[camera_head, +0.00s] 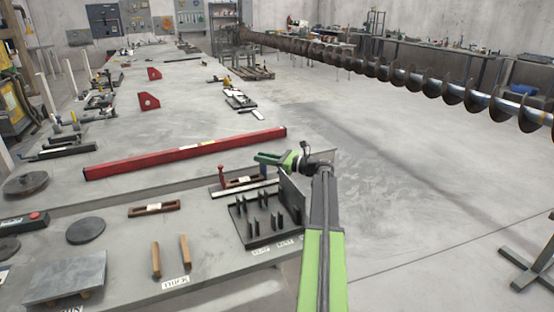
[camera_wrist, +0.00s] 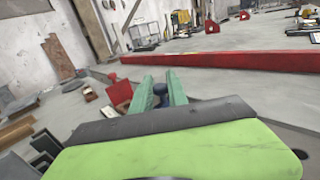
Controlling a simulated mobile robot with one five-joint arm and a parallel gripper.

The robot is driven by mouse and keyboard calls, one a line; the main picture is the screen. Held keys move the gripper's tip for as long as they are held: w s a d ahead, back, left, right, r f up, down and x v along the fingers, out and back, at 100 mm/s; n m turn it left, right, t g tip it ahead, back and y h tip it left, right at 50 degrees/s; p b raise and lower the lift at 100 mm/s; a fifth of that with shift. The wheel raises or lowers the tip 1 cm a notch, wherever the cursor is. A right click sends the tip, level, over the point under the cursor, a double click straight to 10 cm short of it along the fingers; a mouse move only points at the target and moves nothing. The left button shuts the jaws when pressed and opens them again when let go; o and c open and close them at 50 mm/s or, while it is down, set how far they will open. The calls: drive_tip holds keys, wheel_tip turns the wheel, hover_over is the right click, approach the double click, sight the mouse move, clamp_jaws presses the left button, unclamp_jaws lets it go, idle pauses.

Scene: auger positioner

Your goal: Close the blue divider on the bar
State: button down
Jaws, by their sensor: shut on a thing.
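My gripper (camera_head: 268,158) reaches out over the table's right edge, above a bar-like tool with a red upright handle (camera_head: 222,178). In the wrist view its two green fingers (camera_wrist: 160,88) are close together around a small dark blue part (camera_wrist: 158,92), likely the blue divider. Most of that part is hidden by the fingers, so its angle and its place on the bar cannot be told.
A black tray of upright plates (camera_head: 258,222) is close beside my arm. A long red beam (camera_head: 185,154) lies across the table behind the gripper. Wooden pieces and round discs lie at the front left. Floor is open to the right, under a long auger (camera_head: 400,75).

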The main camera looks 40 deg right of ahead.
drive_tip(key=shift+w+a, duration=0.15)
drive_tip(key=shift+a, duration=0.2)
drive_tip(key=c, duration=1.3)
unclamp_jaws()
drive_tip(key=shift+c, duration=0.2)
drive_tip(key=v, duration=1.7)
drive_tip(key=shift+s+d, duration=0.2)
drive_tip(key=shift+s, duration=0.05)
